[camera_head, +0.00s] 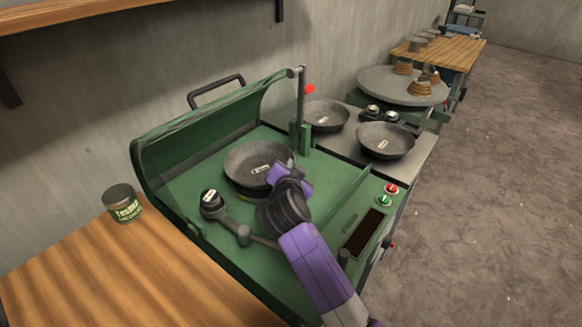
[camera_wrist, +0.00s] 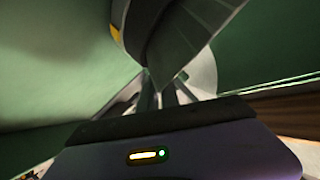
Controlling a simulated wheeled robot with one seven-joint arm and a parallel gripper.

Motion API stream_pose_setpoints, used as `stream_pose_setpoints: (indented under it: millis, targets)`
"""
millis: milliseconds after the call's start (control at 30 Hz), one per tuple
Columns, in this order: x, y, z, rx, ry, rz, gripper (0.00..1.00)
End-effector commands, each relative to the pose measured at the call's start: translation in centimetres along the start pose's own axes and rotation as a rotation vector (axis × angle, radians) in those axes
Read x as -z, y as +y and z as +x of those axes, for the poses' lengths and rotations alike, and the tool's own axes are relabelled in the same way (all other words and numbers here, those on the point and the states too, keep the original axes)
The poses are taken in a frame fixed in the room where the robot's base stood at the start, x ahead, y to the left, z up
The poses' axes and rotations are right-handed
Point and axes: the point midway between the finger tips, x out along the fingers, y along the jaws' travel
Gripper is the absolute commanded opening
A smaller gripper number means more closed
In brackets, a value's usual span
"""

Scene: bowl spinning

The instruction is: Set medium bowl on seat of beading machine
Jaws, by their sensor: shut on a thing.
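The grey bowl (camera_head: 245,160) with a white label inside is over the green beading machine (camera_head: 190,174), under its raised clear cover. My gripper (camera_head: 284,172) is shut on the bowl's near right rim. In the wrist view, the bowl's dark wall (camera_wrist: 190,40) runs down between my gripper's fingers (camera_wrist: 160,96). A yellow bit shows below the bowl in the head view. The seat is mostly hidden under the bowl, and I cannot tell whether the bowl touches it. The bowl looks roughly level.
A machine arm with a dark round knob (camera_head: 211,201) lies left of my gripper. Two more bowls, one at the back (camera_head: 325,115) and one at the right (camera_head: 385,140), sit on the grey counter beyond. A labelled can (camera_head: 122,204) stands on the wooden table (camera_head: 110,270) at left.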

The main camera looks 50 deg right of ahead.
Motion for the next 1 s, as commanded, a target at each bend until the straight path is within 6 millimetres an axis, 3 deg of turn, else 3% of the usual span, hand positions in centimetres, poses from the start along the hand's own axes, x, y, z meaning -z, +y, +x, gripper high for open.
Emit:
stream_pose_setpoints:
  millis: [833, 900, 1000]
  targets:
    - [0.06, -0.07, -0.2, 0.002, 0.001, 0.001, 0.0]
    - [0.06, -0.07, -0.2, 0.002, 0.001, 0.001, 0.18]
    - [0.05, -0.05, -0.2, 0.001, 0.001, 0.001, 0.32]
